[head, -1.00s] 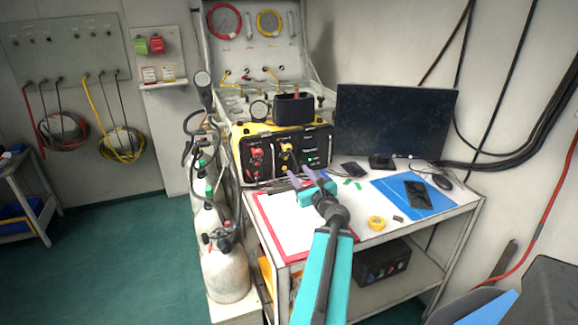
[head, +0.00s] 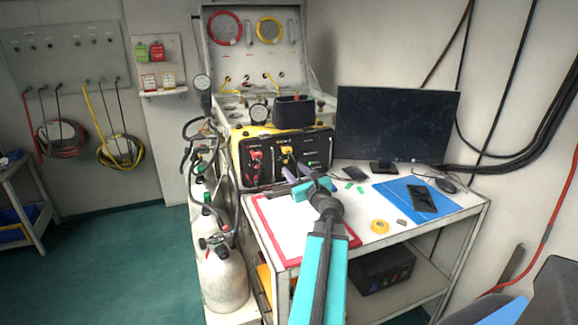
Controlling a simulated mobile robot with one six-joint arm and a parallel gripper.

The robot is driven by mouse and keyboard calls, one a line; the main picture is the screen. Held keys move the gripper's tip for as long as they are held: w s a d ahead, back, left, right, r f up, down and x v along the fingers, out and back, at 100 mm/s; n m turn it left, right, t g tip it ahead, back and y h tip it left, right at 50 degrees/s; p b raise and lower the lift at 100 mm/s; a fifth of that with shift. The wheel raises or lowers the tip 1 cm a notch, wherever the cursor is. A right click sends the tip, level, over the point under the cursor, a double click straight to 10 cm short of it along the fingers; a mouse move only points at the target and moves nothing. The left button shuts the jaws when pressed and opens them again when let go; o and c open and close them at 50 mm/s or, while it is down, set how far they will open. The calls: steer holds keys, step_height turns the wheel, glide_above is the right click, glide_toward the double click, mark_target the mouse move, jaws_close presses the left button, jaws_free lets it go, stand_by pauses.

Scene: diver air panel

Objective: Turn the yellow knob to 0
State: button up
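The yellow knob (head: 287,151) sits in the middle of the black front panel (head: 263,174) of a yellow-cased unit on the bench. A red knob (head: 256,156) is to its left on the same panel. My gripper (head: 295,171) is just in front of the panel, a little below and right of the yellow knob. I cannot tell whether a fingertip touches the panel. The knob's pointer and scale marks are too small to read.
The bench (head: 365,238) holds a red-edged clipboard (head: 283,223), a yellow tape roll (head: 380,226), a blue folder (head: 395,187) with a dark phone, and a monitor (head: 397,122) at the back. Gas cylinders (head: 222,277) stand left of the bench.

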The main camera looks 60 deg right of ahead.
mark_target(286, 161)
steer(key=shift+x, duration=2.95)
